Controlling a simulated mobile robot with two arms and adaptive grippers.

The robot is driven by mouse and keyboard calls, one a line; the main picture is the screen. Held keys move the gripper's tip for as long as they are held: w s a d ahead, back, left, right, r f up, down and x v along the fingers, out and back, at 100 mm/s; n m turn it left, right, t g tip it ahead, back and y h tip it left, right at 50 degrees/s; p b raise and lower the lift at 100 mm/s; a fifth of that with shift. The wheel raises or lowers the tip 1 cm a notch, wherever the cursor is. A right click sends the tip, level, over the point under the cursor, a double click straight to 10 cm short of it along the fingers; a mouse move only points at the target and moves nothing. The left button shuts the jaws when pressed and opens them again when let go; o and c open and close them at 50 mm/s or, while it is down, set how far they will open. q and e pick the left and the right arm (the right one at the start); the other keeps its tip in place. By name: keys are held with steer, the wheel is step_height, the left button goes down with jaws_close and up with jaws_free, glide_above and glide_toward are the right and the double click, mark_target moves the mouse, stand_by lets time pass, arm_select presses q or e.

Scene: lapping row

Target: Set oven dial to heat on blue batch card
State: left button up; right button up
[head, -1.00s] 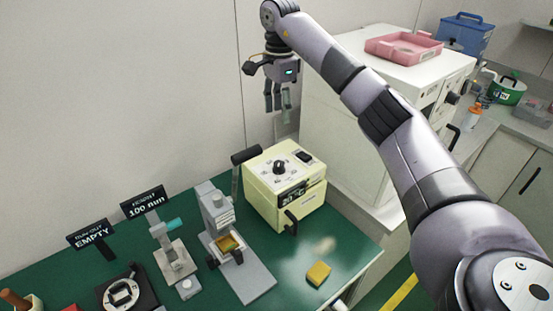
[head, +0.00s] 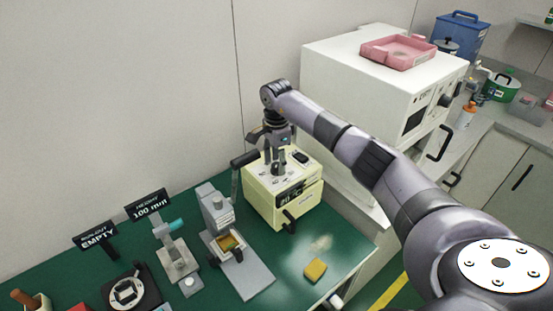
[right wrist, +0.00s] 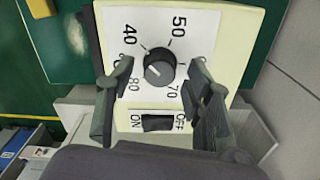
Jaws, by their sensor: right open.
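The cream oven (head: 262,208) stands at the right end of the green bench, with a dial on its top. In the right wrist view the black dial (right wrist: 160,68) sits on a white scale plate (right wrist: 150,20) with 40, 50, 70 and 80 readable. The dial's small pale mark appears toward the lower left, near 80. My right gripper (head: 277,170) is open above the dial; in the wrist view its fingers (right wrist: 160,80) lie on either side of the knob, apparently apart from it. An ON/OFF rocker switch (right wrist: 158,123) is beside the dial. No blue batch card can be made out.
A microscope-like stand (head: 217,215), a gauge stand (head: 176,255) and two black signs (head: 148,204) stand left of the oven. A yellow block (head: 315,269) lies in front. A large white cabinet (head: 345,80) with a pink tray (head: 400,62) stands behind right.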

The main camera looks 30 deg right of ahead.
steer(key=shift+f, duration=0.15)
steer(key=shift+c, duration=0.3)
jaws_close()
stand_by(0.3)
